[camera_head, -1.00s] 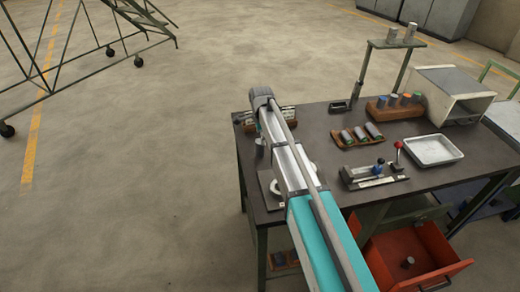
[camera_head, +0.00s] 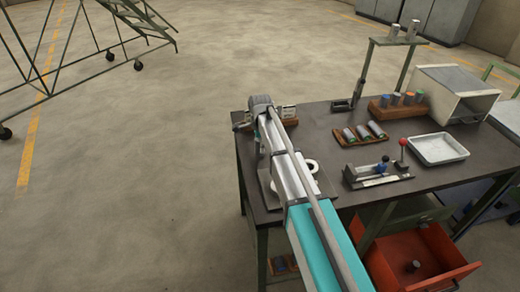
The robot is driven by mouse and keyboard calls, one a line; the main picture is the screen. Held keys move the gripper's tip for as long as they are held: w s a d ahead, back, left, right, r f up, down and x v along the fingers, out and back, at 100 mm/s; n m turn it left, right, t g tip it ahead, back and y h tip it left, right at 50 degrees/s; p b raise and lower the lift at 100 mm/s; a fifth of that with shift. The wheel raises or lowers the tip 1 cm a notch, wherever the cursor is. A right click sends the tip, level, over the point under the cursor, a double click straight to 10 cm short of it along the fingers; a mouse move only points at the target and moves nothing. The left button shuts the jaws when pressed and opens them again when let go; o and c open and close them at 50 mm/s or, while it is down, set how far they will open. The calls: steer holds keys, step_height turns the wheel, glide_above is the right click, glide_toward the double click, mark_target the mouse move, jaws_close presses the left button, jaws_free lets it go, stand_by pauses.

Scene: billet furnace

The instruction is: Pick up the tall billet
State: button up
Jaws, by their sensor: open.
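Two grey billets stand upright on the small raised shelf at the back of the bench. The right one, the tall billet (camera_head: 412,30), looks taller than the left billet (camera_head: 393,33). My arm reaches over the left end of the bench, well to the left of and nearer than the shelf. Its wrist end covers my gripper, so I cannot make out the fingers or anything between them. Nothing of mine touches the tall billet.
A block with several coloured-top billets (camera_head: 396,106) and a tray of lying billets (camera_head: 362,135) are mid-bench. A lever fixture (camera_head: 378,174), a metal pan (camera_head: 438,149) and an open box furnace (camera_head: 455,94) are right. An orange drawer (camera_head: 418,258) hangs open below.

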stand_by(0.5)
jaws_close()
stand_by(0.3)
steer(key=shift+r+p, duration=0.25)
steer(key=shift+p, duration=0.05)
step_height(320, 180, up, 2)
steer(key=shift+r+p, duration=0.1)
steer(key=shift+p, duration=0.95)
steer(key=s+d+r+p, duration=0.3)
steer(key=s+r+p, duration=0.7)
steer(key=s, duration=0.3)
steer(key=shift+s+r, duration=0.15)
steer(key=shift+s, duration=0.15)
steer(key=shift+d, duration=0.1)
